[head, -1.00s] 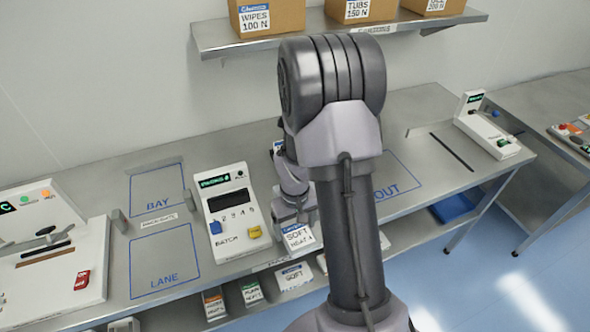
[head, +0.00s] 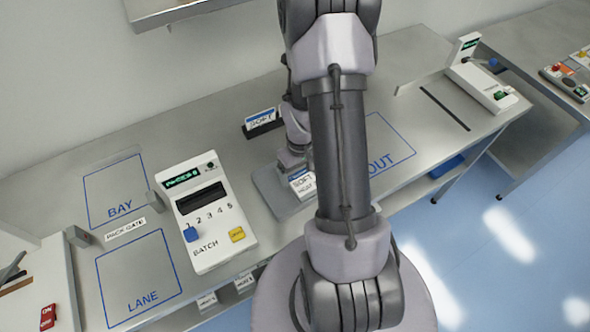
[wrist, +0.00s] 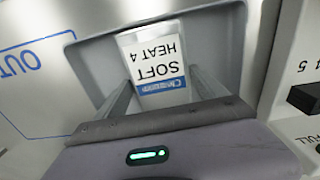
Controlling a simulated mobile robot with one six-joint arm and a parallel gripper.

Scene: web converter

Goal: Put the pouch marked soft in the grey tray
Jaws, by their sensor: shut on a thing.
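The pouch marked SOFT HEAT 4 (head: 302,184) is white with a blue band. It also shows in the wrist view (wrist: 155,58), between my two fingers. My gripper (wrist: 160,88) is shut on it. In the head view my gripper (head: 293,165) is partly hidden by my arm. The grey tray (head: 267,184) lies on the bench under the pouch. In the wrist view the tray (wrist: 95,62) spreads behind the pouch, with its rim around it. I cannot tell whether the pouch touches the tray floor.
The batch panel (head: 205,215) stands left of the tray. A holder with a SOFT card (head: 262,121) stands behind it. The OUT area (head: 385,155) on the right is partly hidden by my arm; its visible part is bare. The BAY (head: 115,190) and LANE (head: 140,280) areas are empty.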

